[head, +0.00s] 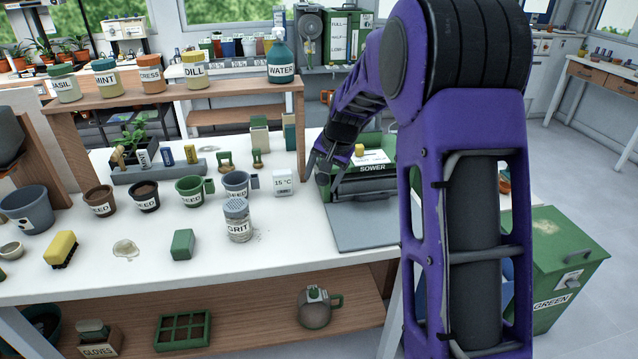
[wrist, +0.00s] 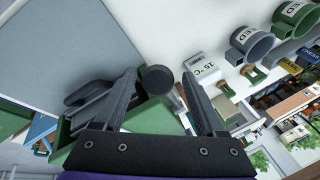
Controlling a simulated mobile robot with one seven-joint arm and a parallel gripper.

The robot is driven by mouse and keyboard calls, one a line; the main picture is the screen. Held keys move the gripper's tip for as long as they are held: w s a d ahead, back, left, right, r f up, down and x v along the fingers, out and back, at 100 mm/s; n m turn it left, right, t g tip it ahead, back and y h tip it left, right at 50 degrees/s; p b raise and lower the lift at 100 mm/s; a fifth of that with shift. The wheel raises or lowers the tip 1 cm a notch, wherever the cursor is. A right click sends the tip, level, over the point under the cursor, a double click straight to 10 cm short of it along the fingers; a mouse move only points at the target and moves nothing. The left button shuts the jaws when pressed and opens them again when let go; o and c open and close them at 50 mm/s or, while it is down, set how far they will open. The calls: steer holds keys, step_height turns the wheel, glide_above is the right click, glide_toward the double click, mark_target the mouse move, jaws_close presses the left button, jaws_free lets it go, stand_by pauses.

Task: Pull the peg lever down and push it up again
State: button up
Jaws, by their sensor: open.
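The green sower (head: 372,168) stands on the right part of the bench, partly hidden behind my arm. My gripper (head: 323,172) is at its left front side, above the bench. In the wrist view my gripper (wrist: 159,77) is open, its two fingers pointing away. A dark round knob (wrist: 157,79), seemingly the end of the peg lever, shows between the fingertips, nearer the left finger. A short pale shaft shows behind the knob. I cannot tell whether either finger touches it. In the head view I cannot make out the lever clearly.
A grey plate (head: 362,224) lies in front of the sower. A white 15 °C thermometer block (head: 284,183), a grit shaker (head: 237,220) and labelled seed cups (head: 190,191) stand to the left. The shelf end post (head: 300,130) is close behind my gripper.

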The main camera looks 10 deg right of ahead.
steer(key=p+v, duration=0.1)
steer(key=v, duration=1.3)
steer(key=shift+p, duration=0.35)
steer(key=shift+f, duration=0.1)
